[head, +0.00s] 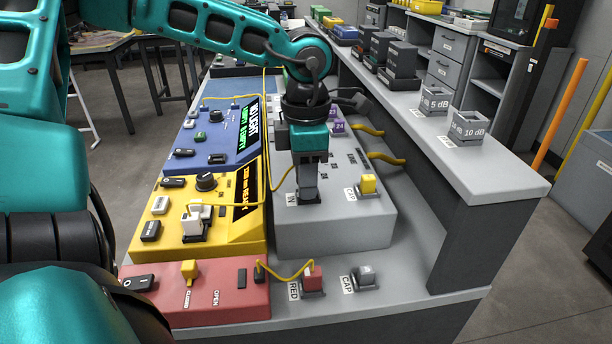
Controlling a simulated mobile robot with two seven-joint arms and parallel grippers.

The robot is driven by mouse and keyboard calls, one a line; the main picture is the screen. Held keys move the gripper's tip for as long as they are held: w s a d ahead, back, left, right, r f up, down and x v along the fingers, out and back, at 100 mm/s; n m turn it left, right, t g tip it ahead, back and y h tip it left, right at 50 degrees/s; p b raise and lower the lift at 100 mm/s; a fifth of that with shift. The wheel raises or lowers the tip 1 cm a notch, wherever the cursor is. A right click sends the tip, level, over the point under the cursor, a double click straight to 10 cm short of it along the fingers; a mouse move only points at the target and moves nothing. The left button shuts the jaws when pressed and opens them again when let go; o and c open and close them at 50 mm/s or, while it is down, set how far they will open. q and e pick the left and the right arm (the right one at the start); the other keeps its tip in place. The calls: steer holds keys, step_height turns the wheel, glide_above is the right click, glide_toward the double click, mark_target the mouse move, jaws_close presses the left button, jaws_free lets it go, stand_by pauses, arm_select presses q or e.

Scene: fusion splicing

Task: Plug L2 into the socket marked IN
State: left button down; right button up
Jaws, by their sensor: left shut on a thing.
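My left gripper (309,192) points down, with its fingers low over the near left part of the grey box (335,232), right beside the IN label (291,199). It is shut on a plug that the fingers almost fully hide, so I cannot read its marking. A thin yellow cable (285,180) curves up to the gripper from the left. The socket at the IN label is hidden by the fingers. I cannot tell whether the plug is in the socket or just above it. My right gripper is not in view.
A yellow plug sits at CAP (368,184), close right of the gripper. The yellow box (228,228) holds a white plug (193,223). A blue box (205,150) stands behind, a red box (205,297) in front. Grey 5 dB (434,101) and 10 dB (468,129) holders stand on the right shelf.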

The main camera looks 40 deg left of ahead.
arm_select(q)
steer(key=shift+f, duration=0.15)
steer(key=c, duration=1.3)
jaws_free()
steer(key=o, duration=0.4)
steer(key=shift+o, duration=0.2)
step_height(320, 180, up, 13)
steer(key=p, duration=0.2)
